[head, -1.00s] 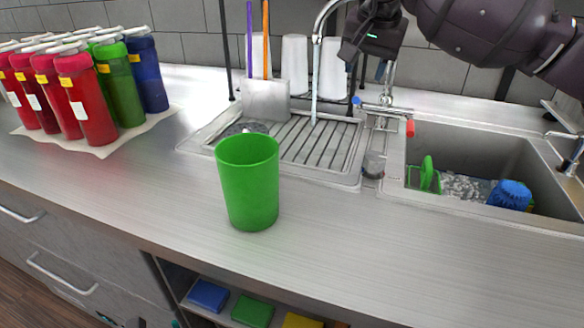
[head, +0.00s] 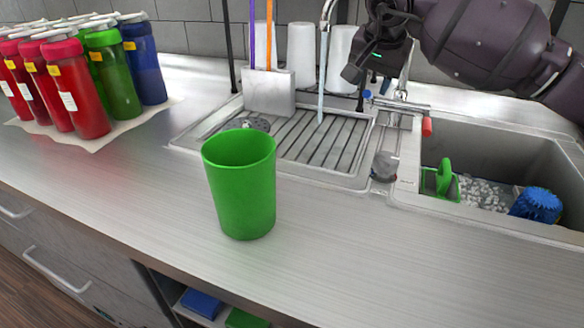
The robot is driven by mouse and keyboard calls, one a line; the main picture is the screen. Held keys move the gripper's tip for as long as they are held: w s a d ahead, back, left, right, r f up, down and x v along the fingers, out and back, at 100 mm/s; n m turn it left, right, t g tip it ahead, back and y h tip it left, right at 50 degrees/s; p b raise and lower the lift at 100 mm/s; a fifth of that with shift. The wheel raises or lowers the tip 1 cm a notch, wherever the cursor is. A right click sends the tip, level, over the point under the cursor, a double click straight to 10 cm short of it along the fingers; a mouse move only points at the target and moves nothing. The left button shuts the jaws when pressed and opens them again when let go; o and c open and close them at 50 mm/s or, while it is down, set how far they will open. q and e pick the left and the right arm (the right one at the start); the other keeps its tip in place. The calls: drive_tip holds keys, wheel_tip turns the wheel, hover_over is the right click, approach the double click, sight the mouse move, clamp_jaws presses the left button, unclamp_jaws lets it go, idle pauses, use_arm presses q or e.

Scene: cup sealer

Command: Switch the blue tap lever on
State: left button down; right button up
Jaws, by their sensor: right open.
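The blue tap lever (head: 367,94) is a small blue knob on the left side of the metal mixer tap behind the sink. A red lever (head: 427,126) is on the tap's right side. The spout (head: 327,14) arches over the ribbed drainer, and a thin pale stream (head: 321,80) hangs from it. My right gripper (head: 366,78) is open and points down just above the blue lever, with a small gap in the picture. Whether it touches the lever is unclear. My left gripper is out of view.
A green cup (head: 241,185) stands on the counter in front of the drainer (head: 350,180). Red, green and blue bottles (head: 90,90) stand at the left. White cup stacks (head: 301,55) are behind the tap. The sink (head: 480,150) holds a blue brush (head: 537,204).

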sight(368, 93)
drive_tip(key=shift+b+x, duration=0.4)
drive_tip(key=shift+x, duration=1.5)
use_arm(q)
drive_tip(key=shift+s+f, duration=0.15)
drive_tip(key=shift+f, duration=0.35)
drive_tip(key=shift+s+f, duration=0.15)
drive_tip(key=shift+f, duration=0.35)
use_arm(e)
drive_tip(key=shift+w, duration=0.1)
clamp_jaws()
